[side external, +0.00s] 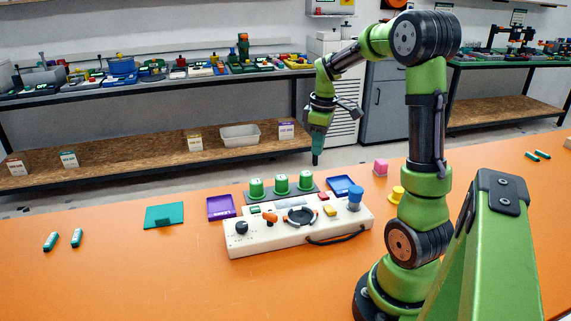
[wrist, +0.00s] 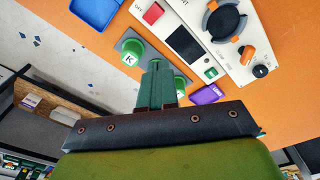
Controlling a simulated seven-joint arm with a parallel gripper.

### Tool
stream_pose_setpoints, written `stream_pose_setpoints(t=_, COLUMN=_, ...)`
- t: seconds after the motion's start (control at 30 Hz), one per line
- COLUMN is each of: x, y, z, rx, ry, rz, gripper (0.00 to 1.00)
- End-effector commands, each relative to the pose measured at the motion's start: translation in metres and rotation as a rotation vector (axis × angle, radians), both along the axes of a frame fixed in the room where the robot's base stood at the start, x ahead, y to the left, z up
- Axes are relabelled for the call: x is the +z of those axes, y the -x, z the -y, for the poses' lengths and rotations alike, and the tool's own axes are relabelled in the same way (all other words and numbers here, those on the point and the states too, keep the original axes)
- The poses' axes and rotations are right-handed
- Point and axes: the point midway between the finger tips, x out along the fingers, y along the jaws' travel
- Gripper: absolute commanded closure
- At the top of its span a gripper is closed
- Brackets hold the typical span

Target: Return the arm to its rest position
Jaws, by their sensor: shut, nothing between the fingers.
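My gripper (side external: 315,158) hangs pointing down at the end of my raised green arm, above and behind the orange table. Its fingers are together with nothing between them. In the wrist view my gripper (wrist: 155,65) shows as dark green fingers closed side by side, partly hiding the green cups behind them. In the side view it is clear of the white control panel (side external: 285,240) and of the green cups (side external: 282,183) on their grey base. It touches nothing that I can see.
Purple tray (side external: 221,207), blue tray (side external: 340,184), pink block (side external: 380,167) and yellow piece (side external: 396,194) surround the panel. A teal piece (side external: 164,215) and green sticks (side external: 76,238) lie at left. The table's front left is clear. Loaded shelves stand behind.

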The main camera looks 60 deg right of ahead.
Motion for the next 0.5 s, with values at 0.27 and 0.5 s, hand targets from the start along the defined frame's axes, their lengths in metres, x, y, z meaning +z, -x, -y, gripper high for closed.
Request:
stream_pose_setpoints(t=0.27, x=0.036, y=-0.002, z=-0.132, rx=-0.482, ry=-0.098, rz=0.243, gripper=1.00)
stream_pose_setpoints(t=0.5, x=0.053, y=0.032, z=-0.235, rx=-0.631, ry=-0.291, rz=0.411, gripper=1.00)
